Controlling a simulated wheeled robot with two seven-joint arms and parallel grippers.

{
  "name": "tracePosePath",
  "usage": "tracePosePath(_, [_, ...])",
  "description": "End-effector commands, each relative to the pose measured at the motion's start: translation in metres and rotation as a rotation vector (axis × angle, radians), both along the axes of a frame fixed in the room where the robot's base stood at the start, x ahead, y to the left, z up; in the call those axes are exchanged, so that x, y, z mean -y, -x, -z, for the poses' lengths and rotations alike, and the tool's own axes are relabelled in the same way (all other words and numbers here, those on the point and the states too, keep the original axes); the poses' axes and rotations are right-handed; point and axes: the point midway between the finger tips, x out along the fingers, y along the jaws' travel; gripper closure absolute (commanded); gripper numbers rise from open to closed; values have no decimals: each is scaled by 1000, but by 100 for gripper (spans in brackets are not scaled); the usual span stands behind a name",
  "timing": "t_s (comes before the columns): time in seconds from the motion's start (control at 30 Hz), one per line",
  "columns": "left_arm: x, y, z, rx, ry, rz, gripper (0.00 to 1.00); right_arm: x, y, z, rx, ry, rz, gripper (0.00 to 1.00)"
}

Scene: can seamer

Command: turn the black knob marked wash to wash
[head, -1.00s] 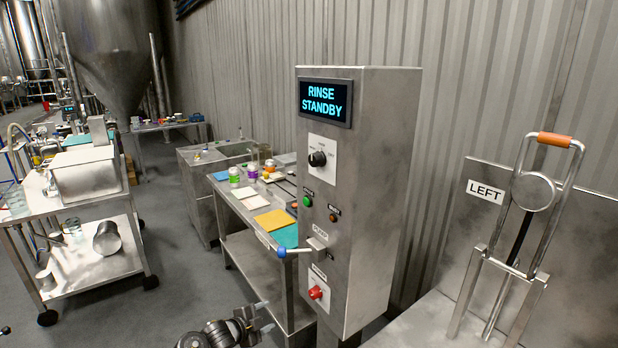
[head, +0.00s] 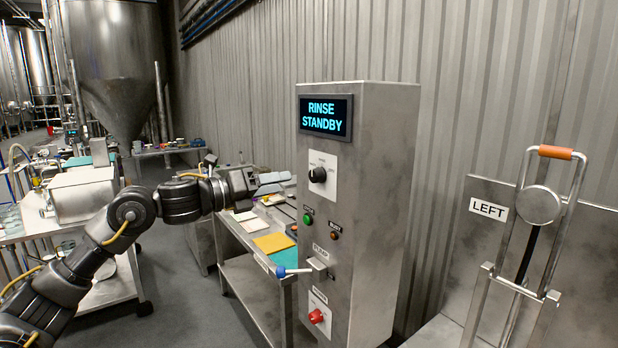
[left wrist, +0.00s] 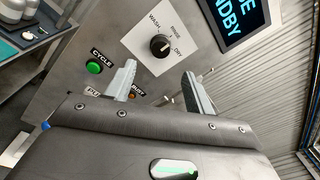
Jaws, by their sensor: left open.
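The black knob (head: 317,174) sits on a white plate on the front of the steel cabinet (head: 370,200). In the left wrist view the knob (left wrist: 161,45) has WASH, RINSE and DRY labels around it, and its pale mark appears to point towards RINSE. The display (head: 324,117) above reads RINSE STANDBY. My left gripper (head: 289,182) is open and empty, to the left of the knob in the head view, its fingers pointing at the cabinet. In the left wrist view the knob lies beyond the gap between the open fingers (left wrist: 160,82), apart from them. My right gripper is out of view.
Below the knob are a green CYCLE button (head: 308,219), an amber lamp (head: 334,236), a blue-tipped lever (head: 282,271) and a red knob (head: 316,316). A side table (head: 262,300) with cloths stands left of the cabinet. A LEFT-marked handle frame (head: 540,205) stands right.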

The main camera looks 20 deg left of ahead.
Motion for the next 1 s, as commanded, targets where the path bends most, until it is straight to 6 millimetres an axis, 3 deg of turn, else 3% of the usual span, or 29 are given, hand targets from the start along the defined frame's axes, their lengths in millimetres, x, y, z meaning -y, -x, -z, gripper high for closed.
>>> tracePosePath(0.3, [42, -44, -4, -3, 4, 2, 46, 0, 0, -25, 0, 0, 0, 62])
tracePosePath(0.5, [59, -63, -3, -2, 3, 2, 46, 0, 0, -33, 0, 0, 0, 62])
tracePosePath(0.93, [65, -70, 0, 0, 2, 0, 46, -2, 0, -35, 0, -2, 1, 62])
tracePosePath(1.0, [64, -70, 0, 0, 2, 0, 56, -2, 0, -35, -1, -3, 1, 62])
